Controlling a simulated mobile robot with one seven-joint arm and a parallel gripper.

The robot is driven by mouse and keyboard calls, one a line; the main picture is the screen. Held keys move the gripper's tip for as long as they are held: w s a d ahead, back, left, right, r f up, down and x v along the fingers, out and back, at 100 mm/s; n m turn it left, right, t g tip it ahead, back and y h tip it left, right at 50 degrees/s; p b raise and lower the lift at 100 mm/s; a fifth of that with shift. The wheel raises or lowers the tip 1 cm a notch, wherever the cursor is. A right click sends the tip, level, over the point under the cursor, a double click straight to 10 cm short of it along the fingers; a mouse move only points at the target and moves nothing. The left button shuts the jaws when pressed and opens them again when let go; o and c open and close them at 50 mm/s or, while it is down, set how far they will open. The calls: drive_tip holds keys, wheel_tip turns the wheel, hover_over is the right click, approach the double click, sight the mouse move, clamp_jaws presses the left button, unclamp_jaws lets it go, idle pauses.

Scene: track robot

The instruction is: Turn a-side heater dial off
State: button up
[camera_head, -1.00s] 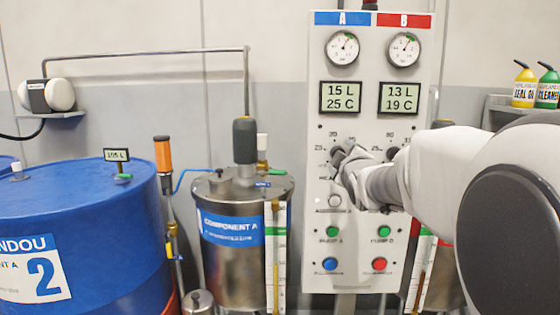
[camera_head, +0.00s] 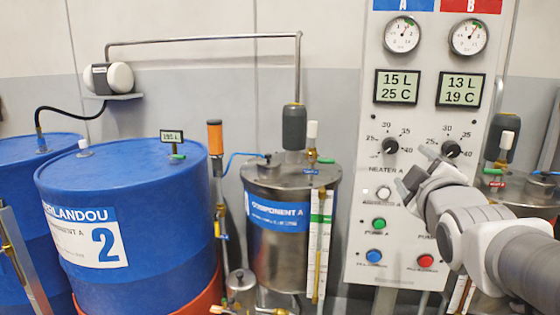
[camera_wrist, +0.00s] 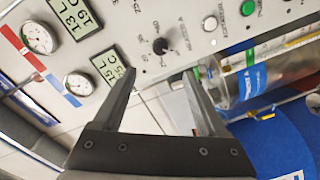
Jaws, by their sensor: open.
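The A-side heater dial (camera_head: 390,146) is a black knob on the light grey control panel (camera_head: 364,215), above the HEATER A label. Numbers from 25 to 40 ring it; its exact pointer setting is too small to read. My gripper (camera_head: 412,168) is open and empty, in front of the panel, below and right of this dial in the head view. In the wrist view the dial (camera_wrist: 160,46) shows beyond the open fingertips (camera_wrist: 158,74), roughly centred between them and apart from both.
The B-side dial (camera_head: 451,148) is close by on the right. A white button (camera_head: 383,193), green button (camera_head: 379,224), blue button (camera_head: 374,256) and red button (camera_head: 425,261) are below. The component A tank (camera_head: 262,245) and blue drum (camera_head: 140,190) stand left.

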drive_tip(key=shift+v, duration=0.9)
drive_tip(key=s+a+f+m+g+y, duration=0.4)
drive_tip(key=s+a+f+m+g, duration=0.65)
drive_tip(key=s+f, duration=0.6)
wheel_tip(320, 180, up, 17)
drive_tip(key=a+n+p, duration=0.1)
drive_tip(key=a+p, duration=0.1)
drive_tip(key=p, duration=1.6)
drive_tip(key=shift+g+p, duration=0.3)
drive_tip(key=shift+g, duration=0.05)
drive_tip(key=shift+w+a+r, duration=0.1)
